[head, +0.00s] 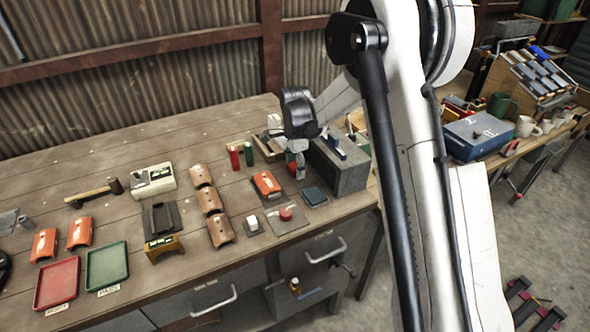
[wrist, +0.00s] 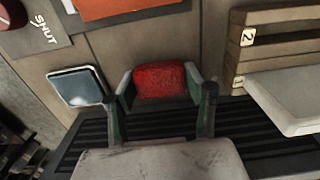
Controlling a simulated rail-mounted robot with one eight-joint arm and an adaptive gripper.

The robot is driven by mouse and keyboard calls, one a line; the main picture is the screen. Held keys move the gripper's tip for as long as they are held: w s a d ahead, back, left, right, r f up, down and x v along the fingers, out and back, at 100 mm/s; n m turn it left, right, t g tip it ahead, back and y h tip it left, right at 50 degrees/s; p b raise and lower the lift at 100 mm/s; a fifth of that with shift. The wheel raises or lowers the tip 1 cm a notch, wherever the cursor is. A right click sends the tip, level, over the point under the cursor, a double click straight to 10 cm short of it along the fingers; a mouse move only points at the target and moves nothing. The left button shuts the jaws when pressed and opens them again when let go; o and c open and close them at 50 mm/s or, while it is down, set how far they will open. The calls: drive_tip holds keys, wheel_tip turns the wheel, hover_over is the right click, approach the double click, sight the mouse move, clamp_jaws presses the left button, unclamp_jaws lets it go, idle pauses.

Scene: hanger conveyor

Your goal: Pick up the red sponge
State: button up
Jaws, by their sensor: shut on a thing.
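The red sponge (wrist: 160,80) sits between the two fingers of my gripper (wrist: 164,92) in the wrist view. The fingers have green inner pads and are shut on the sponge from both sides. In the head view my gripper (head: 297,163) points down over the right part of the workbench, just left of a grey box. A small bit of red, likely the sponge (head: 291,169), shows beside the fingers there. Whether the sponge touches the bench top is hard to tell.
A grey box (head: 340,168) stands close to the right of my gripper. A dark square coaster (head: 314,195) and an orange part (head: 266,184) lie in front. Red and green cylinders (head: 248,155) stand to the left. A wooden crate (wrist: 240,45) is near in the wrist view.

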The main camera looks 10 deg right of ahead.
sight(292, 168)
drive_tip(key=r, duration=0.2)
drive_tip(key=a+r, duration=0.1)
drive_tip(key=r, duration=0.1)
drive_tip(key=shift+s+b, duration=0.3)
drive_tip(key=shift+s, duration=0.1)
drive_tip(key=s+a+r, duration=0.5)
drive_tip(key=a+r, duration=0.1)
drive_tip(key=a, duration=0.2)
drive_tip(key=shift+s+a+b, duration=0.35)
drive_tip(key=shift+s+b, duration=0.05)
drive_tip(key=shift+b, duration=0.05)
drive_tip(key=shift+r, duration=0.1)
